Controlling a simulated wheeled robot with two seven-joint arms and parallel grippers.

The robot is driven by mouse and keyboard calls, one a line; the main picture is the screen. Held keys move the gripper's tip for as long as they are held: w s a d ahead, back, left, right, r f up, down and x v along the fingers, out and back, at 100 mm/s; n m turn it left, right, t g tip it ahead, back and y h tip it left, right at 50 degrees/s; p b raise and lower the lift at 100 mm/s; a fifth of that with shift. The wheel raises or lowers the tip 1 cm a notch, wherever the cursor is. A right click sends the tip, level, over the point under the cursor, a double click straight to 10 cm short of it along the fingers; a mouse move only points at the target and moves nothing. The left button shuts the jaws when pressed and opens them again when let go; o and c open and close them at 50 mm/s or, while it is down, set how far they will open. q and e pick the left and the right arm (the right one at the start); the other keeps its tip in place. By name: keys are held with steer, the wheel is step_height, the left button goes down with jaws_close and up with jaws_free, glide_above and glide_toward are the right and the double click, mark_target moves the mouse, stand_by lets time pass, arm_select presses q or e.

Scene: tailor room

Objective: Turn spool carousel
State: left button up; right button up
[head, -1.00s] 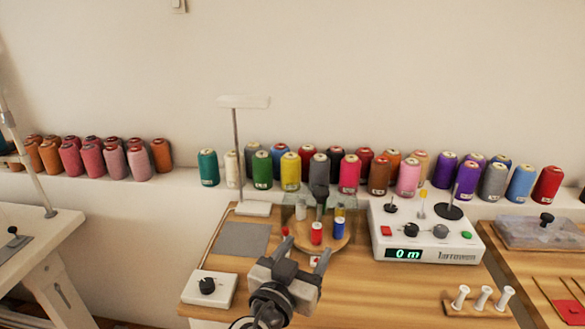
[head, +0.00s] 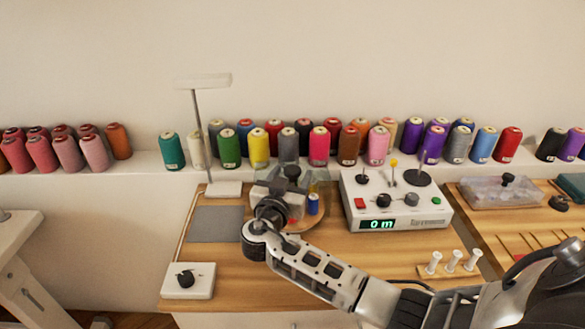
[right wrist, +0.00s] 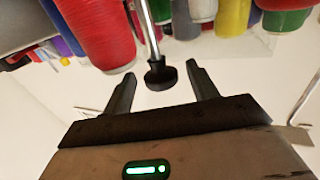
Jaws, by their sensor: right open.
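The spool carousel is a round wooden disc (head: 304,222) on the table in the head view, largely hidden by my right arm. A blue spool (head: 313,204) shows on its right side; other spools on it are hidden. A dark knob (head: 292,172) shows above it. My right gripper (head: 285,186) is over the carousel, its fingertips hard to make out there. In the right wrist view the right gripper (right wrist: 161,82) is open, with a black knob (right wrist: 161,75) on a thin metal rod between the fingers, apparently touching neither. My left gripper is out of view.
A white control box (head: 398,205) with dials stands right of the carousel. Thread cones line the shelf behind (head: 145,180). Three white bobbins (head: 452,262) stand at front right.

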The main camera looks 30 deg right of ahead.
steer(key=shift+x, duration=0.9)
jaws_close()
steer(key=shift+w+f+m+g+b, duration=0.1)
steer(key=shift+f+m+g+b, duration=0.2)
steer(key=shift+b, duration=0.65)
steer(key=shift+g+h+b, duration=0.4)
steer(key=shift+h+b, duration=0.1)
steer(key=shift+b, duration=0.05)
steer(key=shift+a+r+m+b, duration=0.1)
steer(key=shift+m+b, duration=0.2)
steer(key=shift+m, duration=0.1)
steer(key=shift+r+g, duration=0.2)
steer(key=shift+g, duration=0.2)
jaws_free()
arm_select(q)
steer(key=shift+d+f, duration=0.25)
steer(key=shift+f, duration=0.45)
